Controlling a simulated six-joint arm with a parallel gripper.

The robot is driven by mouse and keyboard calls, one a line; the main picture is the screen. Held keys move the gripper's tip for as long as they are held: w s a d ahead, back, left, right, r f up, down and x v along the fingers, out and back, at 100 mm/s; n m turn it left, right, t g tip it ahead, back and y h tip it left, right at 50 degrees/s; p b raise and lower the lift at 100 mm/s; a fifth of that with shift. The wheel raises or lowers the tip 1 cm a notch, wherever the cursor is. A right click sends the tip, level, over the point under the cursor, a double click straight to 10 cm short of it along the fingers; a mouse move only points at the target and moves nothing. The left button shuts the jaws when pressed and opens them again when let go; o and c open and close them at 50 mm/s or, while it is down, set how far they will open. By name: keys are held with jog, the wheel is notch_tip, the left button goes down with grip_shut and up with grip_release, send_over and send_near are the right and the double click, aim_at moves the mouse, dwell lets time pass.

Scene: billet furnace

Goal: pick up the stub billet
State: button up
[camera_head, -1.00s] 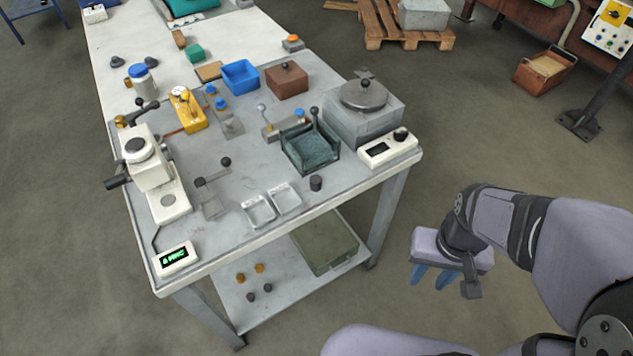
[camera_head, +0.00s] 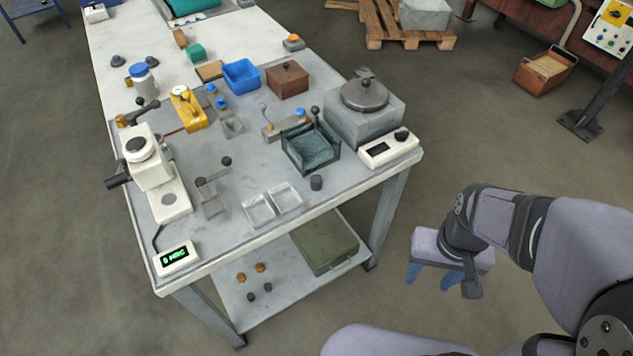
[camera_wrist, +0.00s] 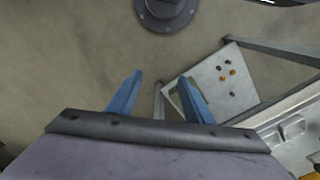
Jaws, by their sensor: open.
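I cannot make out the cylinder in the wrist view.
Clear dishes (camera_head: 273,203) lie left of the cylinder. A lidded grey furnace-like box (camera_head: 365,115) and a white control box (camera_head: 389,149) stand to its right. The lower shelf (camera_head: 225,290) holds small brass and dark pieces and a green bin (camera_head: 325,244).

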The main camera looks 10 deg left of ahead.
jog(key=s+a+f+n+g+b, duration=0.1)
jog(key=s+a+f+n, duration=0.1)
jog(key=a+f+n, duration=0.35)
jog(key=t, duration=0.4)
send_near(316, 183)
jog(key=shift+n, duration=0.25)
jog(key=s+f, duration=0.1)
jog(key=f, duration=0.2)
jog(key=s+d+f+b, duration=0.1)
jog(key=shift+s+f, duration=0.25)
jog(key=shift+s, duration=0.05)
jog(key=shift+w+a+r+m+t, duration=0.25)
jog(key=shift+w+r+m, duration=0.2)
jog(key=shift+m, duration=0.4)
jog(key=shift+w+a+r+m+t, duration=0.1)
jog(key=shift+w+r+m+t, duration=0.35)
jog(key=shift+m, duration=0.45)
jog(key=shift+w+a+r+m+t, duration=0.1)
jog(key=shift+w+a+r+m, duration=0.15)
jog(key=shift+w+m, duration=0.45)
